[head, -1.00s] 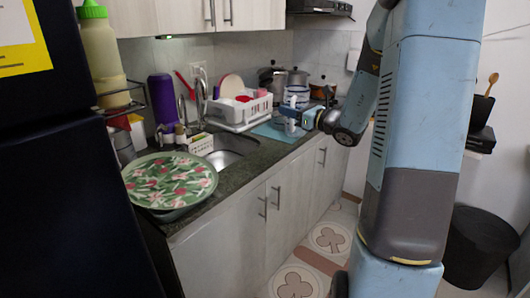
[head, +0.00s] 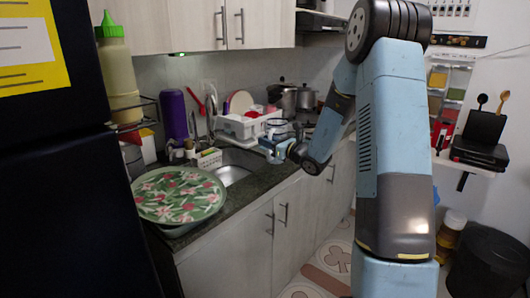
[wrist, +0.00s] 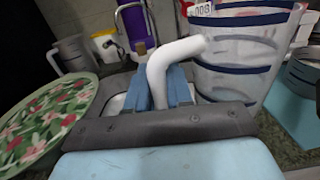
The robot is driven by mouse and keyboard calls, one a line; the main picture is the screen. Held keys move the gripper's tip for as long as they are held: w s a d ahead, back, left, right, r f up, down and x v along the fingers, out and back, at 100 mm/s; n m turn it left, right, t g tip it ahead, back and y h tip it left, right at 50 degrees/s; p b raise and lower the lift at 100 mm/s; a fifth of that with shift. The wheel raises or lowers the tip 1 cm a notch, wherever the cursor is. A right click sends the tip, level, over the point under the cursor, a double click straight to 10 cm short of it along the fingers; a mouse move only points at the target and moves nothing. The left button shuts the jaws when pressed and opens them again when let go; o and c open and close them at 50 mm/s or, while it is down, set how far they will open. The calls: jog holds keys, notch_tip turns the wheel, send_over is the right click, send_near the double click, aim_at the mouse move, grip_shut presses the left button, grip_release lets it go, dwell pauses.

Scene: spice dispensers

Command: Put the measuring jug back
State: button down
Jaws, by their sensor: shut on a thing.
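The measuring jug (wrist: 240,62) is clear with dark blue bands and a white handle (wrist: 165,65). In the wrist view it fills the upper right. My gripper (wrist: 159,88) has its two blue fingers shut on the handle, with the jug body to the right. In the head view my gripper (head: 272,150) is above the counter's front edge, by the dish rack. The jug (head: 282,131) shows there only small and partly blends with the gripper and the rack. I cannot tell whether its base touches the counter.
A green floral tray (head: 178,194) sits at the counter's near end. The sink (head: 232,174), white dish rack (head: 242,127) and pots (head: 296,97) line the counter (head: 252,195). At right are a wall rack of spice dispensers (head: 447,95) and a white shelf (head: 470,163) holding a black appliance.

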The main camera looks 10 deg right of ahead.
jog(key=shift+w+a+f, duration=0.15)
jog(key=shift+w+f, duration=0.05)
jog(key=shift+f, duration=0.85)
jog(key=shift+w+a+f, duration=0.1)
jog(key=shift+w+f, duration=0.1)
jog(key=shift+f, duration=0.8)
jog(key=c, duration=1)
grip_release()
jog(key=shift+s, duration=0.1)
